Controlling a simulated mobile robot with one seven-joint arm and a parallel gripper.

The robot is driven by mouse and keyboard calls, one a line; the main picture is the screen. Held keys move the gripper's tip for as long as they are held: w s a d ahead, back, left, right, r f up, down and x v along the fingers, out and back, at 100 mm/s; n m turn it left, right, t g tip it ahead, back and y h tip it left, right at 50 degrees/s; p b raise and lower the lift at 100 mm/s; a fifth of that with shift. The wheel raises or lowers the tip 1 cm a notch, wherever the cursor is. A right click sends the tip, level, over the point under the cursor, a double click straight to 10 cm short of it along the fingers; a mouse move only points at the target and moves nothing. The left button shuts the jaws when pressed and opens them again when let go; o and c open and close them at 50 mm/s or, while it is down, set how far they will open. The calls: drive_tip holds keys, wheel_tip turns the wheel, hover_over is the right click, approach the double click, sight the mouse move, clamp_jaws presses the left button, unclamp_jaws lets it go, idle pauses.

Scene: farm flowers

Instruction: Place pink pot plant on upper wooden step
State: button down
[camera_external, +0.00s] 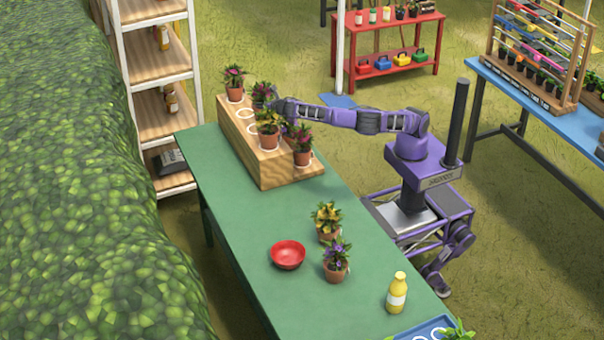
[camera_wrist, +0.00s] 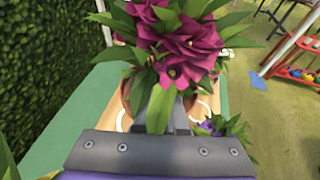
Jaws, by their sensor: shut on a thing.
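The two-level wooden step (camera_external: 250,157) stands at the far end of the green table, with white rings marked on it. My gripper (camera_external: 274,103) is over its far part, shut on a potted plant with pink flowers (camera_wrist: 182,45), which looks to be the plant (camera_external: 262,91) beside my gripper in the external view. The flowers and leaves hide most of the held pot and my fingertips (camera_wrist: 160,108) in the wrist view. I cannot tell whether the pot touches the step.
Another pink-red plant (camera_external: 234,78) stands at the step's far end. A yellow-flowered plant (camera_external: 268,121) and a pink-purple plant (camera_external: 302,138) stand nearer. A red bowl (camera_external: 288,255), two more plants and a yellow bottle (camera_external: 397,292) are on the green table (camera_external: 225,215).

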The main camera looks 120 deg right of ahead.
drive_tip(key=shift+f, duration=1.8)
drive_tip(key=shift+f+b, duration=0.15)
drive_tip(key=shift+b, duration=0.15)
drive_tip(key=c, duration=1)
unclamp_jaws()
drive_tip(key=p+v, duration=0.1)
drive_tip(key=v, duration=1.1)
